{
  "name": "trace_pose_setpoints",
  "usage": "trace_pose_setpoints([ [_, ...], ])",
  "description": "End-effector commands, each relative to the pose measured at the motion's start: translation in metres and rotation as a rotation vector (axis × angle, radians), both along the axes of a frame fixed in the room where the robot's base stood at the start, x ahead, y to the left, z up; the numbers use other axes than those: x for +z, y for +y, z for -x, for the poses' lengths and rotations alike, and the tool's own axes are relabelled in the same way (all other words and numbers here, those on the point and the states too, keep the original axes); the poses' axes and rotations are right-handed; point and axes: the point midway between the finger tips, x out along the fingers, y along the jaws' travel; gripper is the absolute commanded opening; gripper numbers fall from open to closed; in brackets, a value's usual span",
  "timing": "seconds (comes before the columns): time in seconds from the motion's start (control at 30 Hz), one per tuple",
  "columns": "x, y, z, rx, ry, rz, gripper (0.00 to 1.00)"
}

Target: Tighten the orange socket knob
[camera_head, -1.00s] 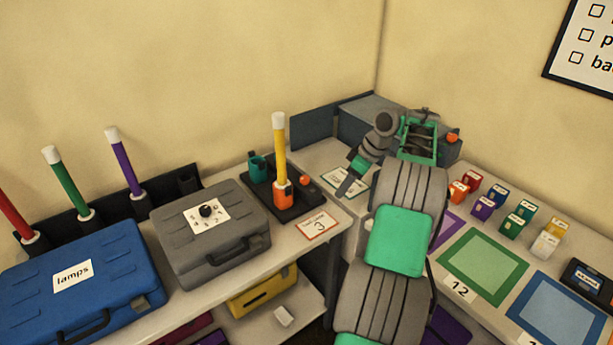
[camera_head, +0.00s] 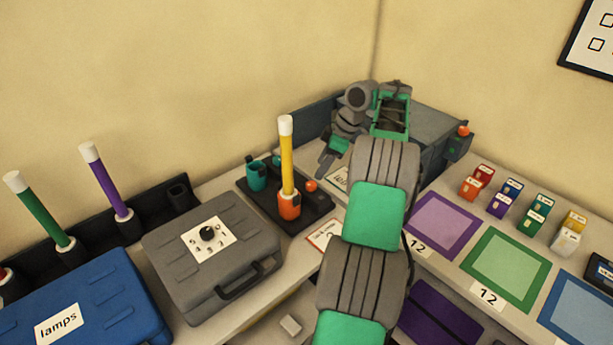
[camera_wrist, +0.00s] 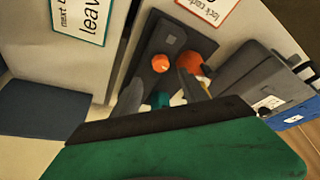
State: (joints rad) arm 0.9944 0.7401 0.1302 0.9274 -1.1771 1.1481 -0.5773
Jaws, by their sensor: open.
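The orange knob (camera_head: 310,185) is a small round cap on a dark base plate (camera_head: 322,203). Beside it stands the orange socket (camera_head: 289,205), with an upright yellow tube (camera_head: 286,155) in it. A teal socket (camera_head: 257,174) is at the plate's far left. My gripper (camera_head: 325,165) is open, apart from the knob, to its upper right in the head view. In the wrist view the knob (camera_wrist: 160,62) shows beyond my spread fingers (camera_wrist: 161,92), with the orange socket (camera_wrist: 194,66) to its right. My right finger partly covers that socket.
A grey case (camera_head: 214,258) with a dial and a blue case (camera_head: 85,305) stand left of the plate. A grey box (camera_head: 430,125) with another orange knob (camera_head: 463,130) stands behind my arm. Coloured mats and several small blocks lie on the right table.

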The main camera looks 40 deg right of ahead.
Motion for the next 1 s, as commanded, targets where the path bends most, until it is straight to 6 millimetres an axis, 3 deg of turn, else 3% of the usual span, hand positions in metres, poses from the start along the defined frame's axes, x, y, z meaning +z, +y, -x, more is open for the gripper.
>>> trace_pose_setpoints([
  [0.2,-0.045,0.013,-0.012,0.002,0.001,-0.002,0.51],
  [0.37,-0.063,0.018,-0.019,0.002,0.0,-0.002,0.51],
  [0.67,-0.067,0.018,-0.021,0.0,0.0,0.0,0.51],
  [1.0,-0.067,0.018,-0.02,-0.001,0.001,-0.001,0.25],
])
